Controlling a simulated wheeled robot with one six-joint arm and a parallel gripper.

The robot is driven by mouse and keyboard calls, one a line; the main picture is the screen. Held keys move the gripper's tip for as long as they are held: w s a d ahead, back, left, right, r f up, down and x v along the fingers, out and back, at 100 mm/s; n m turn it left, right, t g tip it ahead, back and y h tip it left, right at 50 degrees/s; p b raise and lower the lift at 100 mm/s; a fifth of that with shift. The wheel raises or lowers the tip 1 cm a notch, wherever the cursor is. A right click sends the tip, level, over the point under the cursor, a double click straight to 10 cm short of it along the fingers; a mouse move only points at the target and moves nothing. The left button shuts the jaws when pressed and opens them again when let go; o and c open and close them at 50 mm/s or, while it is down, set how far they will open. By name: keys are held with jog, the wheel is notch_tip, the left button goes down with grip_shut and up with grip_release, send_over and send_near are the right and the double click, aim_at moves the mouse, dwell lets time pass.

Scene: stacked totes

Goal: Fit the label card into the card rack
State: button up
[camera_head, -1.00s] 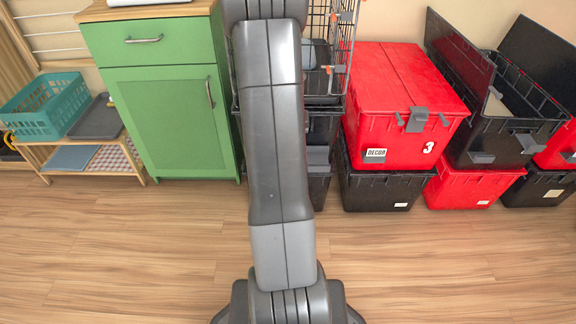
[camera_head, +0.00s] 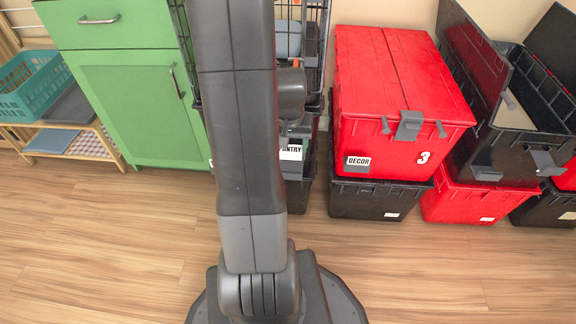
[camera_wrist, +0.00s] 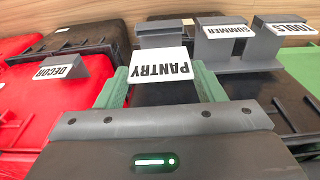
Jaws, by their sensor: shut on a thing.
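The white label card reading PANTRY (camera_wrist: 160,66) is held between the green fingers of my gripper (camera_wrist: 160,86) in the wrist view, its lettering upside down. My gripper is shut on it. The card also shows just right of my arm in the head view (camera_head: 291,153). A grey card rack (camera_wrist: 162,38) lies just beyond the card's far edge, partly covered by it. No card shows in that rack's visible part. I cannot tell whether card and rack touch. In the head view my arm hides most of the gripper and the rack.
Other grey racks hold cards reading SUMMER (camera_wrist: 228,31), TOOLS (camera_wrist: 293,28) and DECOR (camera_wrist: 55,71). A red tote (camera_head: 395,105) stands right of my arm on a black tote (camera_head: 375,200). A green cabinet (camera_head: 125,110) stands left. The floor in front is clear.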

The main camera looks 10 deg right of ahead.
aim_at(290, 155)
notch_tip(290, 155, down, 8)
jog(key=b, duration=0.3)
jog(key=shift+f, duration=0.2)
jog(key=o, duration=0.9)
jog(key=shift+o, duration=0.2)
notch_tip(290, 155, up, 12)
jog(key=s+p, duration=0.2)
jog(key=p, duration=0.3)
jog(key=shift+a, duration=0.25)
jog(key=shift+w, duration=0.1)
jog(key=f+b, duration=0.1)
jog(key=f, duration=0.3)
jog(key=w+f+b, duration=0.1)
jog(key=f+b, duration=0.1)
jog(key=f, duration=0.2)
jog(key=f+b, duration=0.2)
jog(key=f, duration=0.2)
jog(key=shift+w+d+f, duration=0.25)
jog(key=shift+w+f, duration=0.05)
jog(key=shift+w, duration=0.05)
notch_tip(290, 155, up, 3)
jog(key=shift+r+p, duration=0.15)
jog(key=shift+p, duration=0.55)
jog(key=shift+r, duration=0.65)
